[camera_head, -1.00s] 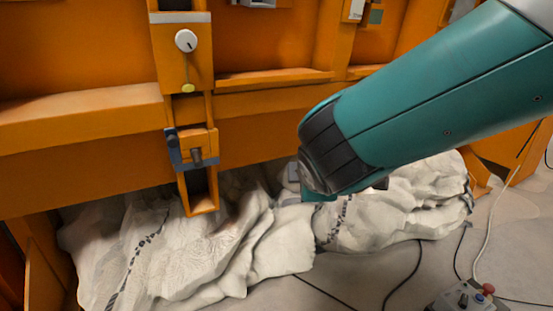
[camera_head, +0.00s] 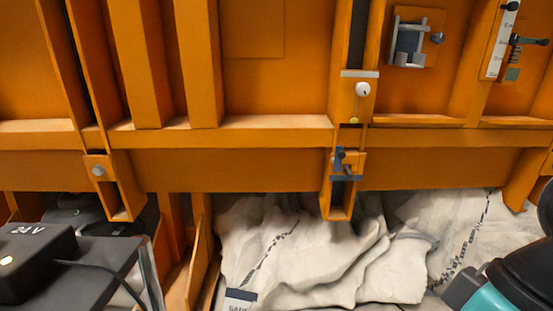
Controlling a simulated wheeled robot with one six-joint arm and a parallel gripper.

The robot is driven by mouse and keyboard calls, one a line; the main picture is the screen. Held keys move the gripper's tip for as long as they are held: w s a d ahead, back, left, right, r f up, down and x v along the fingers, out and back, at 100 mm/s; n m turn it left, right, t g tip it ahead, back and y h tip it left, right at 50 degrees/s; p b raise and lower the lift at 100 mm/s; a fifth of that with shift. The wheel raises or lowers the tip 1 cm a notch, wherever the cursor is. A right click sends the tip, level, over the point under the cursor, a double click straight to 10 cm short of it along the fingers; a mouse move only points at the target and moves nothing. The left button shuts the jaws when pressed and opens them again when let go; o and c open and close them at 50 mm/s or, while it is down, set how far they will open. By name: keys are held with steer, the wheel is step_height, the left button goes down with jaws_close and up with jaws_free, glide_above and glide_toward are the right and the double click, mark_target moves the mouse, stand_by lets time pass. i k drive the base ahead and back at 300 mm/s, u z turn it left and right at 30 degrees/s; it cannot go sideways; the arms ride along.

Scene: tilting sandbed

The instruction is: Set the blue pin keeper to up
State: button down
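The blue pin keeper (camera_head: 338,160) is a small dark blue-grey piece on the orange bracket low on the orange frame, right of the middle. Part of it stands upright at the bracket's left edge, and a blue-grey strip runs across below. A grey pin (camera_head: 349,170) sticks out of the bracket beside it. The keeper is small here, and I cannot tell its exact setting. Only teal and black parts of my arm show at the lower right, well apart from the keeper. My gripper is not in view.
A white round knob (camera_head: 362,89) sits above the bracket, with a yellow-green tip below it. White sandbags (camera_head: 290,245) lie under the frame. A black 24V box (camera_head: 35,262) stands at the lower left. A grey roller fitting (camera_head: 408,45) and levers are at upper right.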

mark_target(340, 154)
steer(key=z, duration=0.05)
steer(key=i, duration=1.45)
steer(key=z, duration=0.8)
